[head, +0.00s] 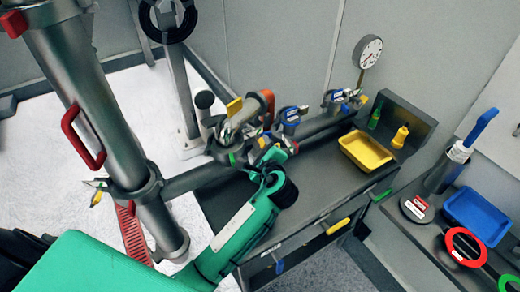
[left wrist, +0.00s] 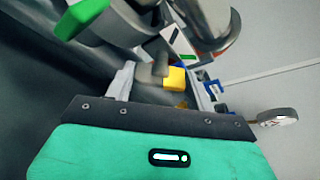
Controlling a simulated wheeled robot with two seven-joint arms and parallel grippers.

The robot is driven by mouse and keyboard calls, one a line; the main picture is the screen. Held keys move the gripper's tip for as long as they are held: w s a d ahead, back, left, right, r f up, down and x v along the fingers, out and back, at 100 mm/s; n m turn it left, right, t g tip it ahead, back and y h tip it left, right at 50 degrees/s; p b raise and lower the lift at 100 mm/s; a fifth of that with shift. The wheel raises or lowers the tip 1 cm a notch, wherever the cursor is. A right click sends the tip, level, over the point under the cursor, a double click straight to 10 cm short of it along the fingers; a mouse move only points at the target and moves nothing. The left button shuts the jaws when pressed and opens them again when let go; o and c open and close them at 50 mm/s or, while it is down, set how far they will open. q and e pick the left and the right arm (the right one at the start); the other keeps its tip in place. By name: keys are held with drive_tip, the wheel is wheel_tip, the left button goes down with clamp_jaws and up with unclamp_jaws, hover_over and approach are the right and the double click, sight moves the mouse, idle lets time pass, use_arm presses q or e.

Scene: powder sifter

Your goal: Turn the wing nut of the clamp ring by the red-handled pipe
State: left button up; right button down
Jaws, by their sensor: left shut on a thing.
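The thick grey pipe (head: 80,85) with a red handle (head: 82,137) slants down the left of the head view. A clamp ring (head: 142,188) sits around it low down, with a small wing-nut-like part (head: 97,187) on its left side. My left gripper (head: 270,154) is right of this ring, at the cluster of pipe fittings on the bench. It is shut on a small part there, partly hidden by the fingers. In the left wrist view a yellow piece (left wrist: 175,77) shows between the fingers (left wrist: 163,88). My right gripper is not in view.
Other clamps with blue tags (head: 290,115) and a gauge (head: 370,50) stand along the horizontal pipe. A blue tray (head: 476,214) and red ring (head: 466,247) lie at the right.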

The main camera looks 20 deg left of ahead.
use_arm(q)
drive_tip(key=shift+f, duration=0.1)
drive_tip(key=shift+s+f+n+t+b, duration=0.15)
drive_tip(key=shift+n+t+b, duration=0.25)
drive_tip(key=shift+n+b, duration=0.25)
drive_tip(key=shift+f+n+t+b, duration=0.15)
drive_tip(key=shift+n+t+b, duration=0.25)
drive_tip(key=shift+n+b, duration=0.6)
drive_tip(key=n+t+b, duration=0.1)
drive_tip(key=b, duration=0.2)
drive_tip(key=shift+a+n, duration=0.1)
drive_tip(key=shift+n, duration=0.15)
drive_tip(key=shift+n+b, duration=0.4)
drive_tip(key=shift+b, duration=0.1)
drive_tip(key=o, duration=1)
